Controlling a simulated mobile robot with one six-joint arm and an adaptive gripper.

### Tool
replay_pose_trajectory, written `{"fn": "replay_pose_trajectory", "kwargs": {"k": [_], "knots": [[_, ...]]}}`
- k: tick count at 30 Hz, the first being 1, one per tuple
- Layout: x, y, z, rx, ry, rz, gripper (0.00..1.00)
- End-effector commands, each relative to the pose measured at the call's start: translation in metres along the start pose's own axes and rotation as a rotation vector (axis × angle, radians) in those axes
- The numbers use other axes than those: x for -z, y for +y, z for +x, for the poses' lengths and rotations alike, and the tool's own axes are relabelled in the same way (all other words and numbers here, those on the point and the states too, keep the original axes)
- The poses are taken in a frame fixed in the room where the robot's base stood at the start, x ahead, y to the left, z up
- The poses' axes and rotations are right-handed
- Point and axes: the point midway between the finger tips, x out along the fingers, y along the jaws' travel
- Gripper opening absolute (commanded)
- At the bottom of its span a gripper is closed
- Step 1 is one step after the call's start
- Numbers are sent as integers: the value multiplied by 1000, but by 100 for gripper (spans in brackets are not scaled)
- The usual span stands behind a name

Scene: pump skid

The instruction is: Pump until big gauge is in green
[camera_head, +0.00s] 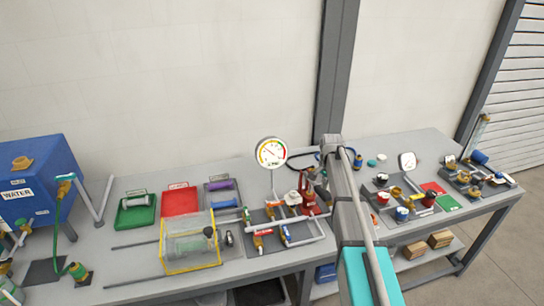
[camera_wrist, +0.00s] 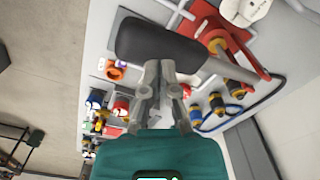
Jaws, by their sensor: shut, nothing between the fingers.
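The big gauge (camera_head: 271,152) stands on a post at the back of the bench in the head view, with a white face and a coloured band. Its needle is too small to read surely. The red hand pump (camera_head: 308,203) is below it to the right, partly behind my arm. In the wrist view the red pump (camera_wrist: 218,32) is at upper right, and a black handle grip (camera_wrist: 158,42) on a grey rod lies across the view. My gripper (camera_wrist: 160,68) is shut and empty, its fingertips close to the grip; contact cannot be told. The head view hides my fingertips.
A yellow-framed clear box (camera_head: 190,243) and red (camera_head: 180,201) and green (camera_head: 136,212) trays are left of the pump. Pipes and valves surround it. A smaller gauge (camera_head: 407,161) and fittings stand to the right. A blue water tank (camera_head: 35,180) is far left.

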Motion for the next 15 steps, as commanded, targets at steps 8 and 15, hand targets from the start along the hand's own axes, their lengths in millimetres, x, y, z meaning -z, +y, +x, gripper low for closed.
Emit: {"fn": "replay_pose_trajectory", "kwargs": {"k": [8, 15], "knots": [[0, 0, 20, 0, 0, 0, 0], [0, 0, 35, 0, 0, 0, 0]]}}
